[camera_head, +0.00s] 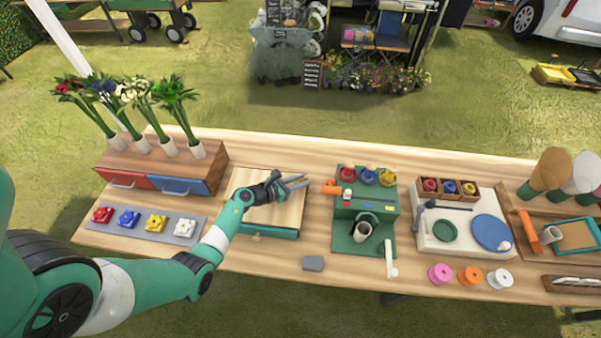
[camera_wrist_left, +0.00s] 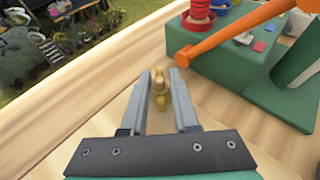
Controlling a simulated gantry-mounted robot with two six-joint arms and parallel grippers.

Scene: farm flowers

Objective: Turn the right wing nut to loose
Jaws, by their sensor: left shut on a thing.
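A small brass-coloured wing nut (camera_wrist_left: 159,88) shows between the fingers in the left wrist view, over light wood. I take it for the right wing nut; I cannot make it out in the head view. My left gripper (camera_head: 297,182) reaches over the right side of a pale wooden board with a green front (camera_head: 268,233). In the left wrist view the gripper's two grey fingers (camera_wrist_left: 159,97) stand on either side of the nut, shut on it. How far the nut is turned cannot be told. No other wing nut can be made out. My right gripper is not in view.
A green stand (camera_head: 367,212) with an orange handle (camera_head: 331,190) is close to the right of the gripper. A wooden flower holder (camera_head: 205,178) stands to the left.

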